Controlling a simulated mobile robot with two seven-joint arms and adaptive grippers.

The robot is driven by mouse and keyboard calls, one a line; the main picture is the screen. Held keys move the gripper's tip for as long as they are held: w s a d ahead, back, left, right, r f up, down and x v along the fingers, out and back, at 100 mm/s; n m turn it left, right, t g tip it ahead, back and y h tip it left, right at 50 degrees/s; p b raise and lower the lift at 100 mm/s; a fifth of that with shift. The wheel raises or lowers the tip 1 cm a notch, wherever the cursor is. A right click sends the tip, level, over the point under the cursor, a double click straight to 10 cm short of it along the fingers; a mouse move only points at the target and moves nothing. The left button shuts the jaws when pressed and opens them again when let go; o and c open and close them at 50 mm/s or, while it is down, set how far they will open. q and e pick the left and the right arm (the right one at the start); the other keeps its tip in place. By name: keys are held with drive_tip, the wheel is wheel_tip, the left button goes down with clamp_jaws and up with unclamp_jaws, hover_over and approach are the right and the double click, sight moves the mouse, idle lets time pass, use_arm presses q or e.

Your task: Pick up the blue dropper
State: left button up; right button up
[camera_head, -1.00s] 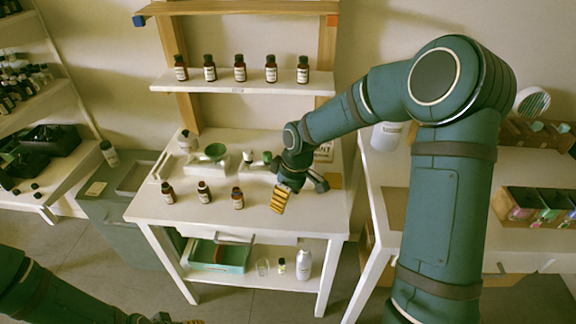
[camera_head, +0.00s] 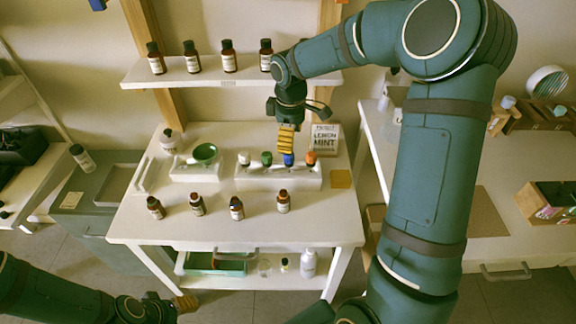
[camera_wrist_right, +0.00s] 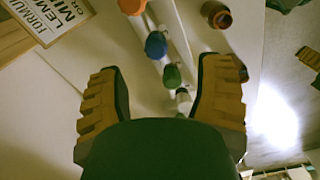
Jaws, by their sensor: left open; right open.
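The blue dropper (camera_head: 289,160) stands in a white rack (camera_head: 255,176) on the table, between a green dropper (camera_head: 266,158) and an orange one (camera_head: 311,158). My right gripper (camera_head: 288,134) is open and empty just above and behind it in the head view. In the right wrist view the blue cap (camera_wrist_right: 155,45) lies between and slightly beyond the open fingers (camera_wrist_right: 160,70), with the green cap (camera_wrist_right: 172,76) nearer and the orange cap (camera_wrist_right: 132,6) farther. My left gripper (camera_head: 182,303) is open and empty at the lower left, away from the table.
A row of brown bottles (camera_head: 237,209) stands in front of the rack. A formula card (camera_head: 325,140) stands behind at right. More bottles line the shelf above (camera_head: 190,78). The table's front strip (camera_head: 235,232) is clear.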

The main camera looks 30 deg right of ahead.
sight(289, 159)
wheel_tip(289, 159, down, 4)
drive_tip(key=shift+w+r, duration=0.1)
drive_tip(key=f, duration=0.1)
drive_tip(key=f+b, duration=0.1)
drive_tip(key=f, duration=0.1)
drive_tip(key=f+b, duration=0.1)
drive_tip(key=f, duration=0.1)
drive_tip(key=shift+w+d+f, duration=0.1)
drive_tip(key=shift+w+f, duration=0.05)
drive_tip(key=shift+w, duration=0.15)
drive_tip(key=c, duration=0.8)
